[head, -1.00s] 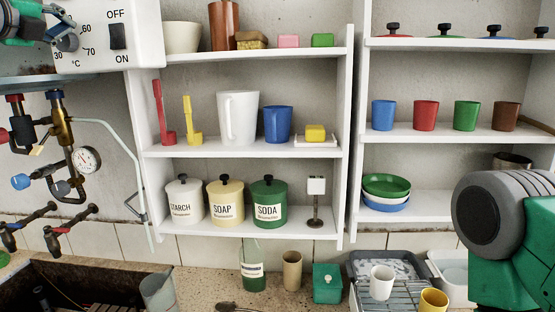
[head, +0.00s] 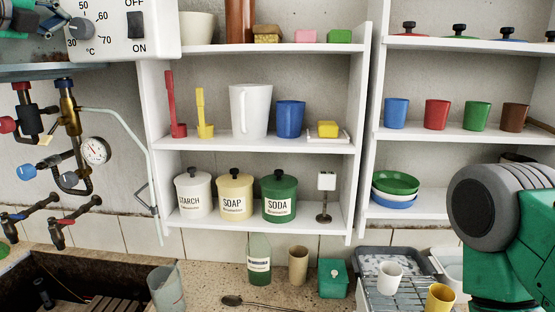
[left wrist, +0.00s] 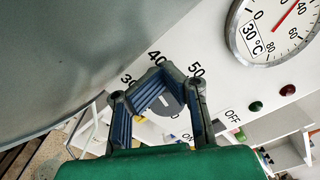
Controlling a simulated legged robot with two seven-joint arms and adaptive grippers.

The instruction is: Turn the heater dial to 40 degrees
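The heater box (head: 160,15) is at the top left of the head view. Its grey dial (head: 84,27) carries a scale marked from 30 upward. In the left wrist view the dial (left wrist: 168,107) shows between my left gripper's fingers, with a pale pointer mark on it; the 40 stands above the fingertips. My left gripper (left wrist: 160,95) is open in front of the dial; I cannot tell whether a finger touches it. A round gauge (left wrist: 275,28) at the top right shows 30 °C in its window. My right gripper is not visible; only my green right arm shows.
An ON/OFF switch (head: 136,24) sits right of the dial. Red and green lamps (left wrist: 287,90) are below the gauge. Pipes with valves and a small gauge (head: 95,151) hang below the heater. White shelves (head: 260,145) with canisters and mugs stand to the right.

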